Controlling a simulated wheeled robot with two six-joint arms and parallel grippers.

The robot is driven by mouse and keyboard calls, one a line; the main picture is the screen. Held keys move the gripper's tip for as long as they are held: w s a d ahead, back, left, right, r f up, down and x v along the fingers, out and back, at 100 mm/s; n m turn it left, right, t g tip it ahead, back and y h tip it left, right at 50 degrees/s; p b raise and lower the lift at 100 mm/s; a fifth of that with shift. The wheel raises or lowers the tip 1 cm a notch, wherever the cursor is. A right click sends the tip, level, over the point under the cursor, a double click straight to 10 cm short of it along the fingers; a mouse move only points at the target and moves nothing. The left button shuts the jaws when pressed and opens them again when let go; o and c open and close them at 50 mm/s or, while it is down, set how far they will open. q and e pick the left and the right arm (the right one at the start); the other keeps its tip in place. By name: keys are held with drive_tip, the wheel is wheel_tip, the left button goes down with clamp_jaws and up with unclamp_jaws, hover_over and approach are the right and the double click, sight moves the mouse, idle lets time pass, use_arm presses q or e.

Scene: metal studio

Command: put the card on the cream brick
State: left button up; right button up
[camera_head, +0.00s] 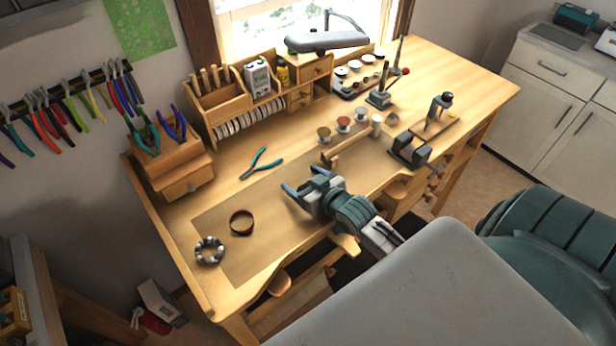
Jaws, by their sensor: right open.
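I cannot make out the card or the cream brick in the head view; my right arm and grey body hide part of the bench's front edge. My right gripper (305,182) is over the middle of the wooden workbench (470,80), above the tan work mat. Its two blue-tipped fingers are apart, with nothing visible between them. My left gripper is not in view.
Blue-handled pliers (262,163), a dark ring-shaped band (241,222) and a beaded bracelet (209,251) lie left of my gripper. Small cups (343,124) and a dark vise (410,150) stand to the right. A wooden drawer organizer (222,104) is behind.

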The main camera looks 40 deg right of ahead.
drive_tip(key=c, duration=1)
drive_tip(key=shift+r, duration=0.1)
drive_tip(key=shift+c, duration=0.2)
